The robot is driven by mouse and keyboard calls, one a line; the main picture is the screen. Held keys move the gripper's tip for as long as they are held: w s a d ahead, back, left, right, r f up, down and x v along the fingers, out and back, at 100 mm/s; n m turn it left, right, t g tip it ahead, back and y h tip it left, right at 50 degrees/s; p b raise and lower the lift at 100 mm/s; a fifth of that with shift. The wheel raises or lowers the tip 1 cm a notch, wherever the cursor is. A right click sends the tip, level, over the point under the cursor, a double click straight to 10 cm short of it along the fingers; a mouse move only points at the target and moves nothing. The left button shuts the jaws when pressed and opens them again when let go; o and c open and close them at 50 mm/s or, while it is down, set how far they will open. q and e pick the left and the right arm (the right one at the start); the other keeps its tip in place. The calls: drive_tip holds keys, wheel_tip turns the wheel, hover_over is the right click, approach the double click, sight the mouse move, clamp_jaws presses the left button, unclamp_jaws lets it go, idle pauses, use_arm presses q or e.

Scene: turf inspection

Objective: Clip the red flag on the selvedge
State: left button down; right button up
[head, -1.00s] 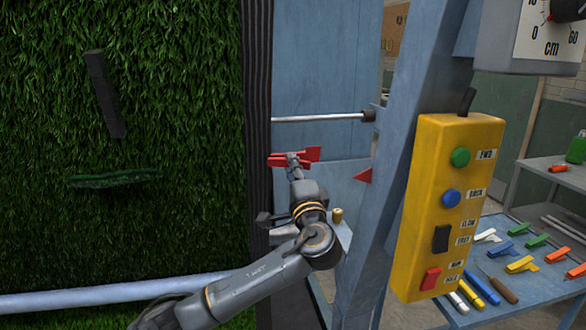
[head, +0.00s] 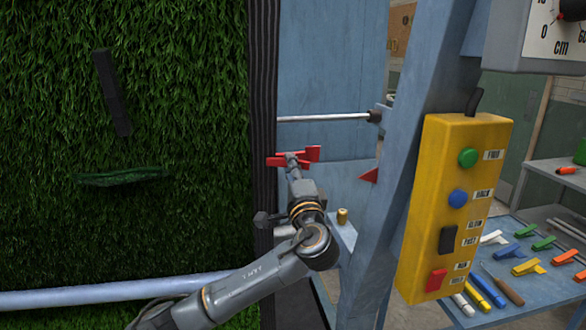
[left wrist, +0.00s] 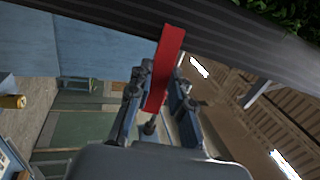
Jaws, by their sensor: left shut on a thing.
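The red flag clip (head: 311,154) is held in my left gripper (head: 293,161), which is shut on it. The dark, ribbed selvedge (head: 262,90) runs vertically along the right edge of the green turf. The clip's left end overlaps the selvedge's right edge in the head view; I cannot tell whether it grips the edge. In the left wrist view the red flag clip (left wrist: 168,55) stands between the fingers (left wrist: 155,105), and its upper end crosses the dark selvedge band (left wrist: 225,45). My right gripper is not in view.
A blue frame post (head: 395,170) and a yellow control box (head: 455,210) stand further right. A blue table (head: 545,290) holds several coloured clips.

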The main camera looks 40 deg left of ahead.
use_arm(q)
drive_tip(key=shift+s+a, duration=0.5)
idle(0.6)
drive_tip(key=shift+f, duration=0.1)
idle(0.9)
drive_tip(key=c, duration=1.4)
unclamp_jaws()
drive_tip(key=shift+o, duration=1.3)
drive_tip(key=shift+s+d, duration=0.15)
drive_tip(key=shift+s, duration=0.05)
drive_tip(key=shift+s+d+f, duration=0.1)
drive_tip(key=shift+s+d, duration=0.05)
drive_tip(key=shift+d, duration=0.15)
drive_tip(key=v, duration=1.1)
drive_tip(key=shift+s, duration=0.2)
